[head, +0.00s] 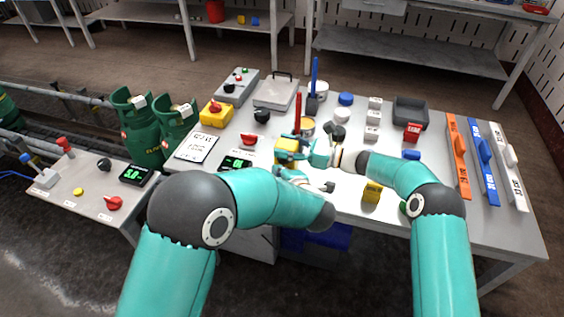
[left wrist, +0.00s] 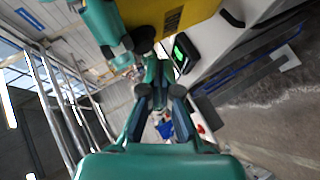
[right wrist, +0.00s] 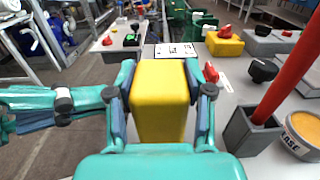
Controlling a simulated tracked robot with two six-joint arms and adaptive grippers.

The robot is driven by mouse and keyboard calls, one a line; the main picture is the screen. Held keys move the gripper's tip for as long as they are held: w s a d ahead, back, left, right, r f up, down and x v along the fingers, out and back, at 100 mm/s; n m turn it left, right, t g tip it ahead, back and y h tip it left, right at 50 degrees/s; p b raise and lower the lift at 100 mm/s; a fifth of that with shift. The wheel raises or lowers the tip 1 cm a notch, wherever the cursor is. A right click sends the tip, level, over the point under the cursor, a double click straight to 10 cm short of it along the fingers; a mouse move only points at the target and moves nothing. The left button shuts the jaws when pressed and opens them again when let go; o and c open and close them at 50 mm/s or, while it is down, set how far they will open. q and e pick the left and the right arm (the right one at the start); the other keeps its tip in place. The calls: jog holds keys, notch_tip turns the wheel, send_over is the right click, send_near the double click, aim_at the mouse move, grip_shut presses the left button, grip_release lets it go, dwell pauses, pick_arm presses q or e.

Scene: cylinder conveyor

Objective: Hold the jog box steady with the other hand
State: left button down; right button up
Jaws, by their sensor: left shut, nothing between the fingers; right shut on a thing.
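The yellow jog box (right wrist: 158,100) is between the fingers of my right gripper (right wrist: 160,78), which is shut on it. In the head view the box (head: 286,146) is over the middle of the table, its lower part partly hidden by my grippers. My left gripper (head: 298,176) is just below it in the head view, shut and empty. In the left wrist view my left fingers (left wrist: 158,88) are together, and the box (left wrist: 170,14) fills the top edge, with a dark label on its face. I see no contact between my left fingers and the box.
A yellow box with a red knob (head: 215,112) and a black display (head: 238,160) stand to the left. Green cylinders (head: 140,125) stand beyond the table's left edge.

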pick_arm(q)
jog(key=shift+s, duration=0.1)
jog(key=s, duration=0.1)
jog(key=s+a, duration=0.1)
jog(key=s, duration=0.2)
jog(key=shift+s+a, duration=0.3)
jog(key=shift+a, duration=0.05)
dwell(0.3)
dwell(0.8)
pick_arm(e)
jog(key=o, duration=1.4)
jog(key=shift+c, duration=0.2)
jog(key=shift+d, duration=0.1)
